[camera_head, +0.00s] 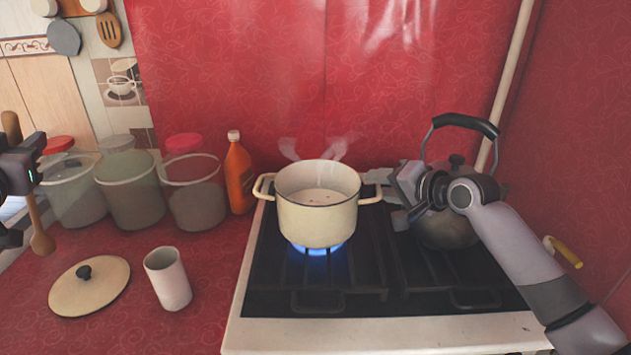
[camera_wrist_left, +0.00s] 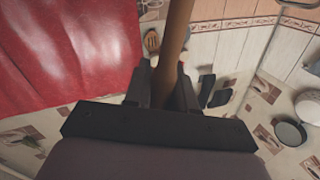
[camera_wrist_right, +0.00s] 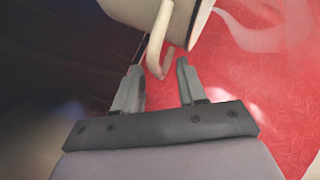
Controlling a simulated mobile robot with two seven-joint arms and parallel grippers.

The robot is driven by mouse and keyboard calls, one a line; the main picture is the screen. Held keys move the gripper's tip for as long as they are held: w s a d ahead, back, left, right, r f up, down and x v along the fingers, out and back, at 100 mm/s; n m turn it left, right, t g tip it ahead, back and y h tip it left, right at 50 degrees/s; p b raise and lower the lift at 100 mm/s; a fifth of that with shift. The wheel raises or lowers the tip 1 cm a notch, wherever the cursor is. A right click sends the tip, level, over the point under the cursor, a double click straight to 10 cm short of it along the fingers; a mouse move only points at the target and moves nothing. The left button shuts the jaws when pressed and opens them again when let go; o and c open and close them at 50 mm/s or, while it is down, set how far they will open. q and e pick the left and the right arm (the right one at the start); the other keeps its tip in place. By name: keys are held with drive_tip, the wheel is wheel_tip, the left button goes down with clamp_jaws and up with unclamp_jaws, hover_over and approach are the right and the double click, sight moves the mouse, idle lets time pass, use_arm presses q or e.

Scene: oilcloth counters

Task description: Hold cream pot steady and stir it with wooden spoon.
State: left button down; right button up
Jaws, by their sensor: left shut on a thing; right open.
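The cream pot (camera_head: 317,222) stands upright on a burner with a blue flame under it. It holds a pale liquid and steam rises from it. My left gripper (camera_head: 30,172), at the left edge of the head view, is shut on the wooden spoon (camera_head: 41,240), well away from the pot. The spoon's handle (camera_wrist_left: 175,45) runs between the fingers in the left wrist view. My right gripper (camera_head: 402,186) is open beside the pot's right handle. In the right wrist view the pot handle (camera_wrist_right: 158,40) lies at the tips of the open fingers (camera_wrist_right: 160,82); contact is unclear.
A dark kettle (camera_head: 450,228) stands on the stove right behind my right gripper. Left of the stove are an orange bottle (camera_head: 239,178), several jars (camera_head: 194,198), a white cup (camera_head: 168,280) and a pot lid (camera_head: 88,292). The counter's front between cup and stove is clear.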

clamp_jaws()
idle(1.6)
